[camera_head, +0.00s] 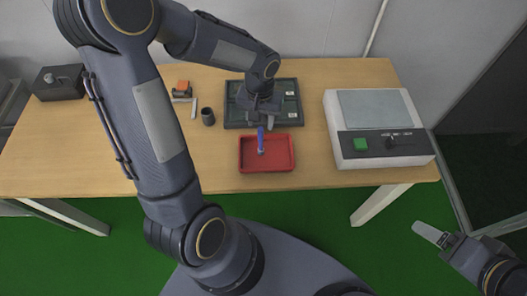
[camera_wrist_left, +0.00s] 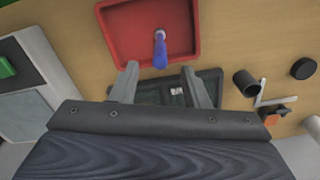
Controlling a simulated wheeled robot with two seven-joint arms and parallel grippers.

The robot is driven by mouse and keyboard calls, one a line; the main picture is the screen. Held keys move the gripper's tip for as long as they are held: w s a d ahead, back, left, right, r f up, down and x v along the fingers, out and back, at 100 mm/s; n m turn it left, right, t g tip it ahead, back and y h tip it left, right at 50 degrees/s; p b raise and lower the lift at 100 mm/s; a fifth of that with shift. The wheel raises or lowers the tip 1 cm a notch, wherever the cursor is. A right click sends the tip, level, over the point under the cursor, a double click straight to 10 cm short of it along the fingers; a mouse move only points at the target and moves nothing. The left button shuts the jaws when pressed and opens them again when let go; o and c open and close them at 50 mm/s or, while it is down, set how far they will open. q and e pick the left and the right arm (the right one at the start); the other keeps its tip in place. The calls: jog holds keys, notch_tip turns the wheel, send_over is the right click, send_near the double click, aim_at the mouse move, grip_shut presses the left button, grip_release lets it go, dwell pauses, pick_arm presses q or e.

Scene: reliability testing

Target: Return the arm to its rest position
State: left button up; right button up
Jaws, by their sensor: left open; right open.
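My left arm reaches in from the left over the table. Its gripper (camera_head: 261,122) points down above the front part of the dark green tray (camera_head: 233,117), just behind the red tray (camera_head: 267,167). In the left wrist view its two fingers (camera_wrist_left: 162,72) are spread apart with nothing between them.
A white machine (camera_head: 341,110) with a green button (camera_head: 360,145) stands at the table's right. A dark cup (camera_head: 208,116) and a small orange-topped item (camera_head: 182,87) are left of the green tray. A black box (camera_head: 57,83) is far left. The table's front left is clear.

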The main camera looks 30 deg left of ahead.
pick_arm(q)
jog(key=shift+r, duration=0.25)
jog(key=shift+r, duration=0.2)
jog(key=s+d+r+t+h, duration=0.2)
jog(key=s+r, duration=0.4)
jog(key=s, duration=0.2)
jog(key=s+d+r+m+t+h, duration=0.1)
jog(key=s+d+r+t, duration=0.1)
jog(key=s+r, duration=0.4)
jog(key=s+t, duration=0.1)
jog(key=s, duration=0.2)
jog(key=shift+r+t+h, duration=0.2)
jog(key=shift+t+h, duration=0.1)
jog(key=shift+h, duration=0.1)
dwell(0.9)
